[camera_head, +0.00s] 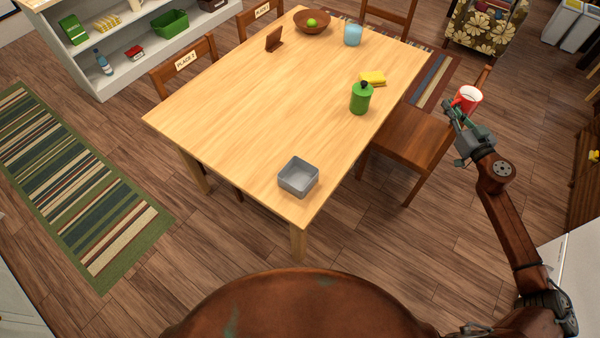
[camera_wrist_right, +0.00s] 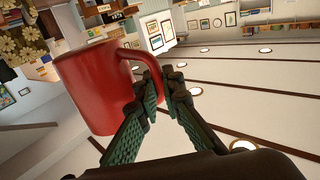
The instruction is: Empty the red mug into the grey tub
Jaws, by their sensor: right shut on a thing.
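The red mug (camera_head: 468,98) is held up at the right, above the floor beyond the right edge of the table. My right gripper (camera_head: 455,107) is shut on its handle. In the right wrist view the mug (camera_wrist_right: 95,85) fills the left side, and the green fingers (camera_wrist_right: 160,90) of my gripper close on the handle. The mug looks about upright in the head view; its contents cannot be made out. The grey tub (camera_head: 299,178) stands on the table's near corner, and no contents show in it. My left gripper is not in view.
The wooden table (camera_head: 240,110) has clear space in its middle. A green bottle (camera_head: 360,98), a yellow cloth or sponge (camera_head: 372,78), a blue cup (camera_head: 352,34) and a brown bowl (camera_head: 312,22) stand farther back. A chair (camera_head: 405,140) is between the table and my right arm.

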